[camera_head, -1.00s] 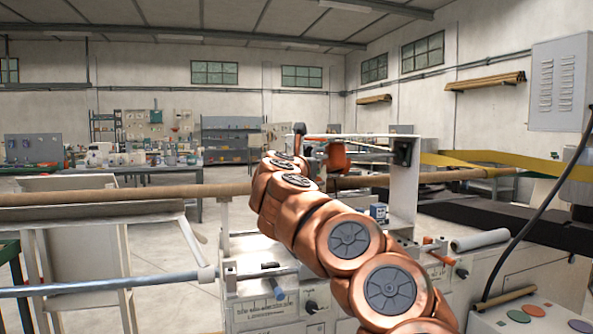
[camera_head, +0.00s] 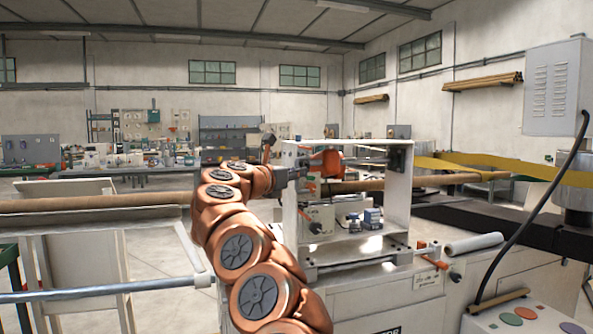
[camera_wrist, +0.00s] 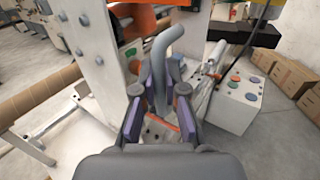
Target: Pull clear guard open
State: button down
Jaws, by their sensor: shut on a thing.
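A white machine frame (camera_head: 399,190) stands on the winder, right of my arm in the head view. I cannot make out the clear guard's panel for certain in either view. In the wrist view, a grey curved handle-like bar (camera_wrist: 159,58) rises between the fingers of my gripper (camera_wrist: 160,96). The gripper is shut on this bar, with a purple-padded finger on each side. In the head view my gripper (camera_head: 299,173) is beside the frame's left post, and its fingers are small and hard to see.
An orange part (camera_head: 327,163) sits inside the frame. A long brown roll (camera_head: 95,202) lies at left. A control box with coloured buttons (camera_head: 525,318) stands at front right, with a black cable above it. Open floor lies at left behind the rolls.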

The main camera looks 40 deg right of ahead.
jog(key=shift+w+a+r+m+g+p, duration=0.1)
jog(key=shift+w+a+m+g+p, duration=0.15)
jog(key=shift+g+p, duration=0.25)
jog(key=shift+w+a+r+m+g+p, duration=0.1)
jog(key=shift+w+a+m+g+p, duration=0.05)
jog(key=shift+m+g+p, duration=0.3)
dwell(0.3)
jog(key=c, duration=1.5)
grip_release()
jog(key=shift+f, duration=0.15)
jog(key=a, duration=0.4)
jog(key=s+a, duration=0.1)
jog(key=a, duration=0.7)
jog(key=shift+s, duration=0.35)
jog(key=shift+d, duration=0.1)
